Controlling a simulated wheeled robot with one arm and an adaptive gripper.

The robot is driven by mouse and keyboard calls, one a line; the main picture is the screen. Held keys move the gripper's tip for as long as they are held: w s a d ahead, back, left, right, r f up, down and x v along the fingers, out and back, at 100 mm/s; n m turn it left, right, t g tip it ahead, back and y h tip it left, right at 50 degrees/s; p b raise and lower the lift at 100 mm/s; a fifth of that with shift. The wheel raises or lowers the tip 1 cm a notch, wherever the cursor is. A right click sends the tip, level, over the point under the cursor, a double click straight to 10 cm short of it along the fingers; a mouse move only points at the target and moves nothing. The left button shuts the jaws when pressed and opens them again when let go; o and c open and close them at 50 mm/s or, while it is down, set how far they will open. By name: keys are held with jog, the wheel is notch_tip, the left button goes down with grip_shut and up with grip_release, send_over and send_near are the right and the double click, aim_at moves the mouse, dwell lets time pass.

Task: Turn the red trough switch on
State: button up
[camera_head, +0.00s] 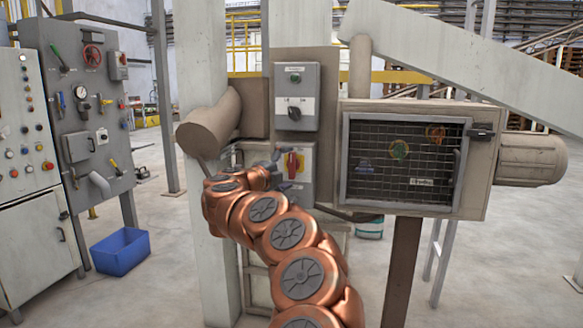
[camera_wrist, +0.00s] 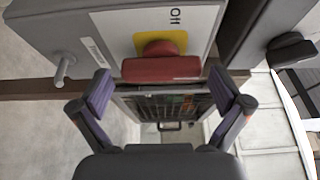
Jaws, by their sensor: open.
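The red switch handle (camera_head: 292,162) is on a yellow plate on a grey box with a white front, below a second grey control box. In the wrist view the red handle (camera_wrist: 160,68) lies crosswise in front of its yellow plate (camera_wrist: 178,42), with the word "Off" printed beside it. My gripper (camera_head: 280,171) is close to the left of the switch in the head view. In the wrist view my gripper (camera_wrist: 161,88) is open, with one finger towards each end of the handle. A gap shows between handle and fingers; nothing is held.
The upper grey box (camera_head: 295,97) has a green button and a black knob. A mesh-fronted cabinet (camera_head: 403,160) stands right of the switch, and a beige cylinder (camera_head: 208,128) lies to its left. A blue bin (camera_head: 121,251) is on the floor at left.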

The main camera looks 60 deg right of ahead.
jog(key=a, duration=1)
jog(key=shift+w+r, duration=0.1)
jog(key=shift+w, duration=0.05)
